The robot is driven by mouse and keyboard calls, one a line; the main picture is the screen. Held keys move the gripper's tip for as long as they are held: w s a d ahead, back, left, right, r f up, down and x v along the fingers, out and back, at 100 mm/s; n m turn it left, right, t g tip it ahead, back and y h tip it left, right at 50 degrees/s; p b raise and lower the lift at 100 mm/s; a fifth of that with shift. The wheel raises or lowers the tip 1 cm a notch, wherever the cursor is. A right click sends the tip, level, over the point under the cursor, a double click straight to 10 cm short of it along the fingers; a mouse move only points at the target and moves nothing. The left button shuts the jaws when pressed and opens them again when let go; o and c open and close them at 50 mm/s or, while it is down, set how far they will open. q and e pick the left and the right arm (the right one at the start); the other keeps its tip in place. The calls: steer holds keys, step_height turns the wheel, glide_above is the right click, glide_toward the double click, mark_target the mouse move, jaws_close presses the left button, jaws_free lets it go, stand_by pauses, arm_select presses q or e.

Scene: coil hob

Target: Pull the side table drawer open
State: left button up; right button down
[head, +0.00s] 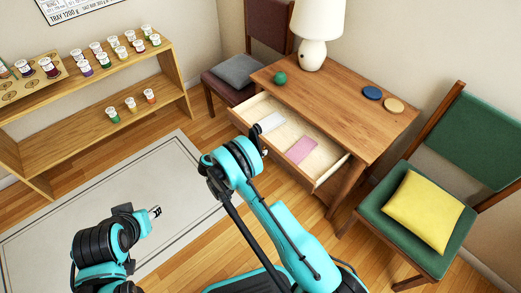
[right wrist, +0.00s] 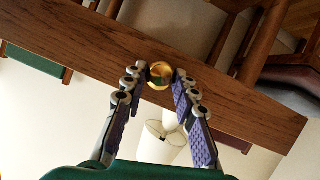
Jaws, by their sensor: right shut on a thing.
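The wooden side table (head: 335,92) stands against the wall. Its drawer (head: 318,184) is pulled out, with the pale inside showing. My right gripper (head: 262,153) is at the drawer's front, largely hidden behind my own arm in the head view. In the right wrist view, the drawer front (right wrist: 235,105) crosses the picture, and my right gripper (right wrist: 160,84) is shut on a round brass knob (right wrist: 160,73). My left gripper (head: 155,212) is over the rug, away from the table; it is too small to tell whether it is open.
A white card (head: 271,122) and a pink card (head: 301,150) lie in the drawer. A lamp (head: 314,40), a green ball (head: 280,77) and two round discs (head: 382,97) are on the tabletop. A green chair (head: 433,200) stands right; a dark chair (head: 232,82) stands behind. A shelf (head: 100,115) is left.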

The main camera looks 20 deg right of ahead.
steer(key=c, duration=1.2)
jaws_free()
steer(key=shift+o, duration=0.2)
steer(key=v, duration=1.2)
